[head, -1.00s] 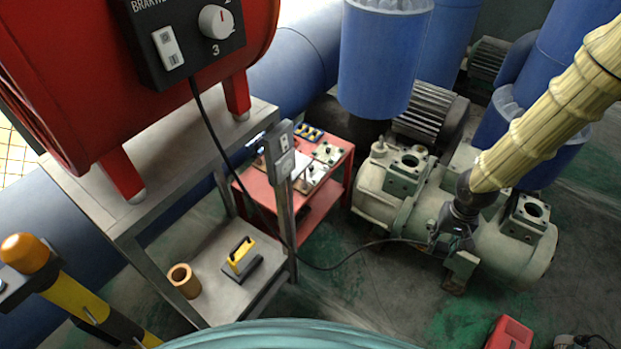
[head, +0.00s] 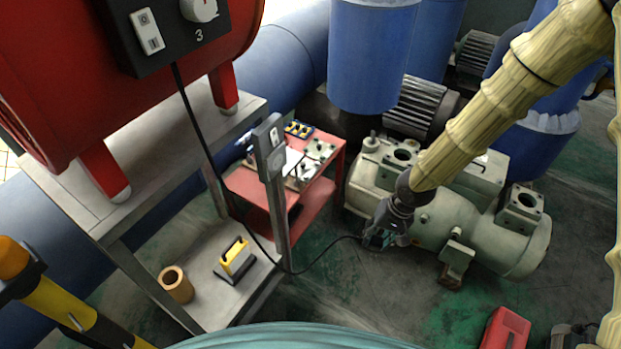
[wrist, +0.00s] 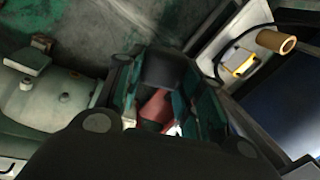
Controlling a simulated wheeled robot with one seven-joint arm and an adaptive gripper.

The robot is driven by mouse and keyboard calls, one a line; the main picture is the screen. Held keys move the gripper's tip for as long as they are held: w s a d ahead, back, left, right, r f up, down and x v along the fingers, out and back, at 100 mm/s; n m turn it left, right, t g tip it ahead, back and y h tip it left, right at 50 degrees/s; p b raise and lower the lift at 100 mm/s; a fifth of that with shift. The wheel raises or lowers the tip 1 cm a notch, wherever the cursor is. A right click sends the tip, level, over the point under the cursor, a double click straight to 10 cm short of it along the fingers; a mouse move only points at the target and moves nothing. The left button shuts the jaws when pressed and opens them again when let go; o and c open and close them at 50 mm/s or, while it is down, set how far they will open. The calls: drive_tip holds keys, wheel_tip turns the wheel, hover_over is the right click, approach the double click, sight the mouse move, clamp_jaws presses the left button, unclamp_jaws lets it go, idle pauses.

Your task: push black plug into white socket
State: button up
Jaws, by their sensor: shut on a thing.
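My gripper (head: 378,238) is at the end of the cream-sleeved arm, in front of the pale green compressor. It is shut on the black plug, at the end of the black cable (head: 335,262); the plug is mostly hidden by the fingers in the head view. In the wrist view a dark block, which seems to be the plug (wrist: 165,67), sits between the fingers. The socket box (head: 269,148) is a grey box on a metal post, left of my gripper and clearly apart from it. Its pale socket face (head: 276,160) shows in the head view.
The cable hangs from the red drum's control box (head: 165,35). A red cart (head: 310,205) stands behind the post. The compressor (head: 450,215) is close behind my gripper. Floor between post and gripper is open.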

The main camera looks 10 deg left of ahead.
drive_tip(key=s+a+f+y+b, duration=0.1)
drive_tip(key=a+f+y+b, duration=0.15)
drive_tip(key=a, duration=0.75)
drive_tip(key=m+t+y+b, duration=0.4)
drive_tip(key=t+y+b, duration=0.2)
drive_tip(key=y+b, duration=0.45)
approach(280, 160)
drive_tip(key=f+y+p, duration=0.1)
drive_tip(key=p, duration=0.1)
drive_tip(key=shift+w+d, duration=0.15)
drive_tip(key=shift+w, duration=0.05)
drive_tip(key=shift+p+x, duration=1.2)
drive_tip(key=shift+x, duration=1.7)
drive_tip(key=shift+y+b, duration=0.3)
drive_tip(key=shift+b, duration=1.7)
drive_tip(key=shift+w+a, duration=0.15)
drive_tip(key=shift+a, duration=0.35)
